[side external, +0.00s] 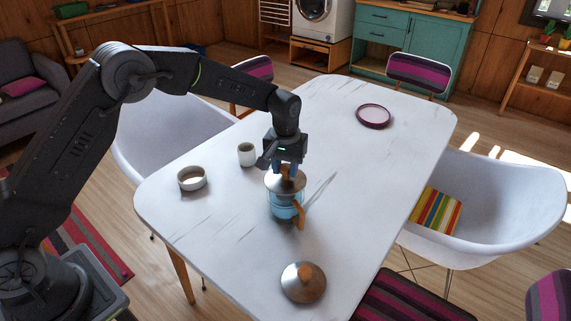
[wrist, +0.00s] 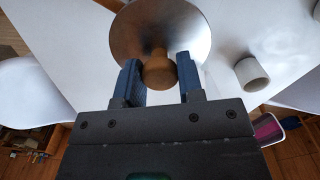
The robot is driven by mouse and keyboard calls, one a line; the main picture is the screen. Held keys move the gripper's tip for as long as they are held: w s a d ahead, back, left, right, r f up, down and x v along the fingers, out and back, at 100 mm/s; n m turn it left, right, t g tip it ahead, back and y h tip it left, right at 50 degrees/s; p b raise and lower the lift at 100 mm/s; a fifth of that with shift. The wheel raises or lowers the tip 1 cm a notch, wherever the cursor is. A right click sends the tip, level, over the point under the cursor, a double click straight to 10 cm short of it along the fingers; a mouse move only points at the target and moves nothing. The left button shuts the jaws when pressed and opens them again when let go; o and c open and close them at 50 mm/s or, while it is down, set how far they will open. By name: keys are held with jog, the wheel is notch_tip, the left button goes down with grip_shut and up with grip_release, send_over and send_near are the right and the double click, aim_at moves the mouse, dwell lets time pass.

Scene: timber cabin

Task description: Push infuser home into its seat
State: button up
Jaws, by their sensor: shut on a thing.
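The infuser (side external: 272,182) has a round metal top with a wooden knob, and sits at the mouth of a blue glass pot (side external: 283,207) with a wooden handle (side external: 300,216). My gripper (side external: 287,170) points down from above and is shut on the knob. In the wrist view, the blue fingers of my gripper (wrist: 157,63) stand either side of the knob, and the metal disc of the infuser (wrist: 150,25) spreads beyond them. Whether the disc rests fully on the rim cannot be told. The infuser's lower part is hidden inside the pot.
A metal lid with a wooden knob (side external: 303,284) lies near the front table edge. A plum-rimmed plate (side external: 374,116) is far back. The white table (side external: 380,175) is clear to the right.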

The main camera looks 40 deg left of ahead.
jog(key=shift+f, duration=0.7)
jog(key=o, duration=1.2)
jog(key=shift+r, duration=6.95)
